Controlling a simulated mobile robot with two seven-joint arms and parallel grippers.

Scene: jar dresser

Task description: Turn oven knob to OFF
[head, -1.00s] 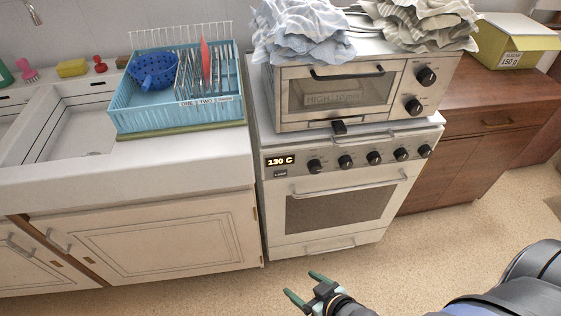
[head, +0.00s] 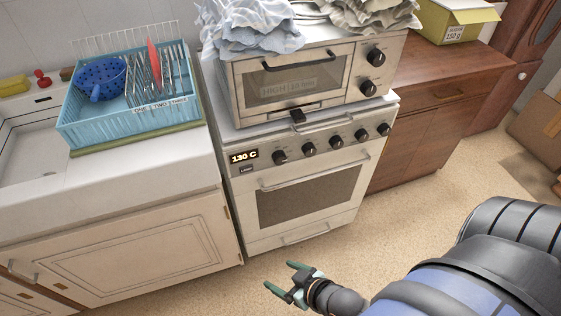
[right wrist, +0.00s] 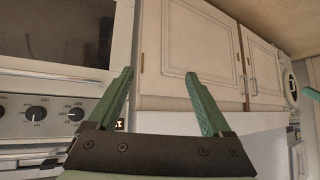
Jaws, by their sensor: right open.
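The white oven (head: 305,240) has a lit display (head: 244,156) reading 130 C and a row of several black knobs. The leftmost knob (head: 279,156) sits just right of the display. I cannot read the knob markings in the head view. My right gripper (head: 279,275) is open and empty, low in front of the oven and apart from it.
A toaster oven (head: 290,85) with two knobs stands on the oven, with cloths (head: 250,25) on top. A blue dish rack (head: 90,128) stands left on the sink counter. A wooden cabinet (head: 420,140) is to the right. The floor (head: 400,210) before the oven looks clear.

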